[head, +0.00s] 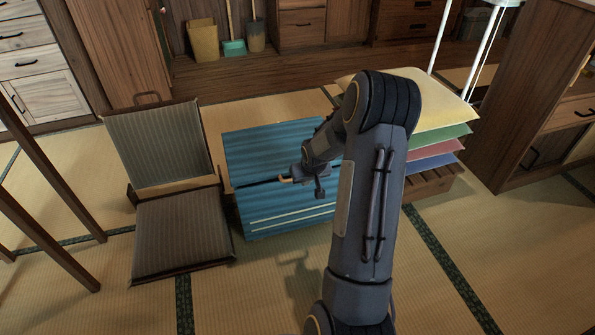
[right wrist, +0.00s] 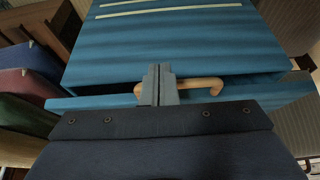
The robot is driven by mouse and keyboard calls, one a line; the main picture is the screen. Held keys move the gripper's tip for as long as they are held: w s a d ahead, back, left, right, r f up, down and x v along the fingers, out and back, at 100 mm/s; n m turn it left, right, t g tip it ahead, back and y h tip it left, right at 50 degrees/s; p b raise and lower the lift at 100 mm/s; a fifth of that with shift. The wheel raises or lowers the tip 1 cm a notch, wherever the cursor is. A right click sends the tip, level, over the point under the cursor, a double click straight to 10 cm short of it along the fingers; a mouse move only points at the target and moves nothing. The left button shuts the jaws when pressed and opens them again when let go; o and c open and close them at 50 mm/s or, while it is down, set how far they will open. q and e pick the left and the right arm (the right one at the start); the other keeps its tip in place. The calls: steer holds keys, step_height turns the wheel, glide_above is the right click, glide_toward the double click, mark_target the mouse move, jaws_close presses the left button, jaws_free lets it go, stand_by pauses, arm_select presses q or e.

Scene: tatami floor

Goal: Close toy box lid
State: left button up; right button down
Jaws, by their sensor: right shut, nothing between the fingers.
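The blue toy box (head: 262,147) stands mid-floor, with two pale stripes on its nearer part. A dark gap runs across the blue between the striped part and the rest; I cannot tell exactly how far the lid stands open. The box fills the upper right wrist view (right wrist: 190,45). A wooden handle (right wrist: 205,86) sits along the gap, and a bit of it shows in the head view (head: 285,180). My right gripper (head: 298,179) is shut and empty at the handle; its fingers (right wrist: 160,84) overlap the handle in the wrist view, and contact is unclear. My left gripper is not in view.
A grey legless floor chair (head: 180,235) stands close at the left of the box. Stacked cushions (head: 450,100) sit on a slatted wooden stand (head: 432,184) to the right, partly behind my arm. A wooden cabinet (head: 520,90) stands farther right. Tatami in front is clear.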

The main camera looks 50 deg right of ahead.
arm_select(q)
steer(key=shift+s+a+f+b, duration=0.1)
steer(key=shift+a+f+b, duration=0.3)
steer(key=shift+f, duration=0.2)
arm_select(e)
steer(key=shift+s+f, duration=0.15)
steer(key=shift+f, duration=1.6)
steer(key=shift+a, duration=0.1)
